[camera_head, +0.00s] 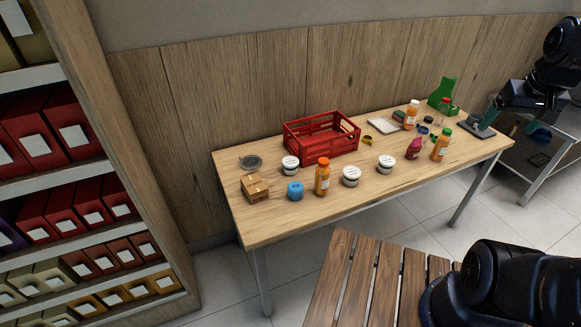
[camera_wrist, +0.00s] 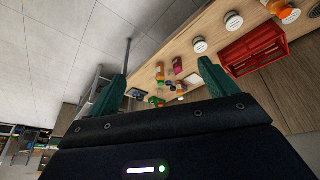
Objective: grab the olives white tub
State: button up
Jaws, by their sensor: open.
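Three white tubs with dark bands and pale lids stand upright on the wooden table (camera_head: 262,228). The left tub (camera_head: 290,165) is in front of the red crate, the middle tub (camera_head: 351,176) is right of an orange bottle, and the right tub (camera_head: 386,163) is farther right. Their labels are too small to read, so I cannot tell which holds olives. Two tubs show in the wrist view, one near the top (camera_wrist: 233,20) and one lower (camera_wrist: 199,44). My gripper (camera_wrist: 163,85) is open and empty, its green fingers spread, away from the tubs.
A red crate (camera_head: 320,138) stands behind the tubs. An orange bottle (camera_head: 322,177), a blue item (camera_head: 295,191) and a cardboard box (camera_head: 255,187) are nearby. More bottles and a green stand (camera_head: 443,94) crowd the right end. Shelves (camera_head: 75,165) rise at left.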

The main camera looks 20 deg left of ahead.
jog(key=w+a+f+n+g, duration=0.1)
jog(key=w+a+n, duration=0.5)
jog(key=w+a, duration=0.7)
jog(key=w+a+f+n+g, duration=0.1)
jog(key=w+a+f+n, duration=0.25)
jog(key=a, duration=0.35)
jog(key=w+a+f+n, duration=0.2)
jog(key=w+a+f, duration=0.1)
jog(key=w+a, duration=0.3)
jog(key=n+g, duration=0.2)
jog(key=n, duration=0.9)
send_over(291, 161)
jog(key=shift+m, duration=0.25)
notch_tip(291, 161, down, 26)
jog(key=shift+w+f, duration=0.1)
jog(key=shift+f, duration=0.1)
jog(key=shift+a+f, duration=0.1)
jog(key=shift+f, duration=5.35)
jog(key=c, duration=1)
jog(key=shift+r, duration=0.15)
